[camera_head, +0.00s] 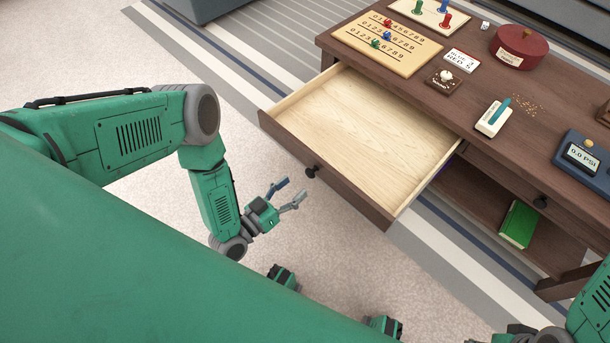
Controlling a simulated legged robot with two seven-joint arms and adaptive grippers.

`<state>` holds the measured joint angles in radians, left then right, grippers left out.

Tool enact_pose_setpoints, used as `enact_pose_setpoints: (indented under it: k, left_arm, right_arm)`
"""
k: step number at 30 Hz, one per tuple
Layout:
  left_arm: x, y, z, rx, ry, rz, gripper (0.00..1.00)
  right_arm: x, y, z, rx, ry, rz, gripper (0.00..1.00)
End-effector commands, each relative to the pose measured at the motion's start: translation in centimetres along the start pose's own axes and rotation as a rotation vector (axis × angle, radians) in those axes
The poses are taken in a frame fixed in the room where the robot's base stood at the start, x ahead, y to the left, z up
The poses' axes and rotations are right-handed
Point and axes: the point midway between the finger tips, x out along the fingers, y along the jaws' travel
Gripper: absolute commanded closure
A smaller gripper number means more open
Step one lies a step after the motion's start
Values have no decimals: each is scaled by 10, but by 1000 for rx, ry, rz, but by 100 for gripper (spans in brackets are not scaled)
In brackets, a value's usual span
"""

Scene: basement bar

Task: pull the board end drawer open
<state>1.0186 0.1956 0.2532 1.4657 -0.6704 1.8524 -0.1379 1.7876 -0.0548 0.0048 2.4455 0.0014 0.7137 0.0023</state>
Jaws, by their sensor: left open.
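The board end drawer (352,118) stands pulled out of the dark wooden table (452,62), below the end that bears the number board (387,40). Its pale wooden inside is empty. A dark round knob (312,171) sits on its front face. My left gripper (289,193) is open and empty, in front of the drawer and a little to the left of the knob in the picture, apart from it. Part of my right arm shows at the lower right edge; its gripper fingers cannot be made out.
A second drawer with a dark knob (540,202) is shut at the right. A green book (519,224) lies on the shelf below. Carpet in front is clear.

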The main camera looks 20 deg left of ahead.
Motion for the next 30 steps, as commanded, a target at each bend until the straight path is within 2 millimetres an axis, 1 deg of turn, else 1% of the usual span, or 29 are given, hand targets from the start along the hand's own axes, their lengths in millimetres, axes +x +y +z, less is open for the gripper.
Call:
enact_pose_setpoints:
  k: [1,4,6,10,15,28,30]
  left_arm:
    - [-11,0,0,-2,-3,-1,50]
    - [-30,0,1,-2,-4,0,50]
    - [-39,0,1,-2,-2,0,50]
    - [-50,-1,1,-1,-1,0,50]
    - [-54,-1,1,0,-1,0,50]
    - [-54,-1,1,-1,-1,0,50]
    - [-51,1,0,-3,-14,0,50]
  right_arm:
    - [0,0,0,0,0,0,60]
    - [0,0,0,0,0,0,60]
    - [0,0,0,0,0,0,60]
    - [0,0,0,0,0,0,60]
    - [0,0,0,0,0,0,60]
    - [1,0,-2,0,-2,0,60]
    - [1,0,-2,0,-2,0,60]
